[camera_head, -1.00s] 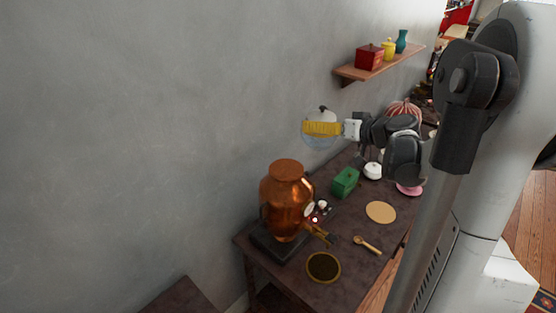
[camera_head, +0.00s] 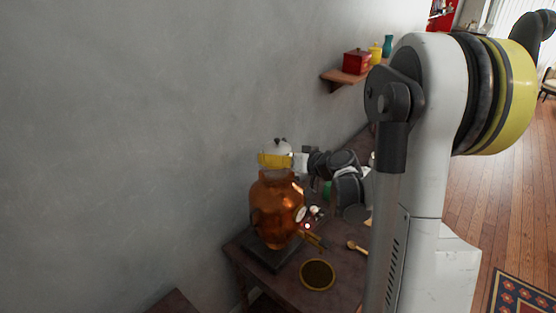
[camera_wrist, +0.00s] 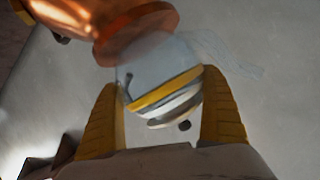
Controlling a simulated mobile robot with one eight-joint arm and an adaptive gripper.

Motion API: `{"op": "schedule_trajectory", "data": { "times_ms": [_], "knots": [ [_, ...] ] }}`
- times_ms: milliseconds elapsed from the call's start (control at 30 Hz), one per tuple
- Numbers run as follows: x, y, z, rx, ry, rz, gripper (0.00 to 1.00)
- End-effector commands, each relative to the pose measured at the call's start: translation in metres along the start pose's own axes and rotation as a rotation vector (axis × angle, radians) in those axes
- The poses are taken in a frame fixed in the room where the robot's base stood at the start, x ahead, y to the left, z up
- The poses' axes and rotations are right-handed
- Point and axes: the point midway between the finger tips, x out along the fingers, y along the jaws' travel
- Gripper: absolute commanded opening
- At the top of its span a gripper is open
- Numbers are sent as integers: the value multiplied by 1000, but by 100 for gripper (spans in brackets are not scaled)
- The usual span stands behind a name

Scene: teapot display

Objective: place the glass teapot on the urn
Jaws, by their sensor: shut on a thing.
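The glass teapot (camera_wrist: 150,62) has a clear body, a pale lid with a dark knob and a spout. My gripper (camera_wrist: 158,88) is shut on it, with one yellow finger on each side. In the head view the teapot (camera_head: 278,148) is upright, right over the copper urn (camera_head: 276,212). Its glass bottom overlaps the urn's top there, and I cannot tell whether they touch. The urn's top also shows at the upper left of the wrist view (camera_wrist: 125,28), close to the teapot's bottom. My gripper (camera_head: 275,160) reaches in from the right.
The urn stands on a dark base (camera_head: 274,258) at the near end of a dark table. A round dish (camera_head: 318,275) and a wooden spoon (camera_head: 357,246) lie right of it. A grey wall is behind. A shelf (camera_head: 345,76) holds a red box (camera_head: 356,61) and small vessels.

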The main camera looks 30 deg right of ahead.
Motion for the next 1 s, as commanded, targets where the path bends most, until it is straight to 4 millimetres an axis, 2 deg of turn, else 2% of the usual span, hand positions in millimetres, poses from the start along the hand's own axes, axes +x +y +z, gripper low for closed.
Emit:
{"op": "schedule_trajectory", "data": {
  "times_ms": [233,267,300,633,767,1000],
  "knots": [
    [1,1,3,0,0,0,49],
    [1,1,3,0,0,0,96],
    [1,1,2,0,0,0,100],
    [-5,0,-2,1,0,1,100],
    [-29,0,-2,2,1,3,100],
    [-84,0,-2,2,1,4,100]
  ]
}}
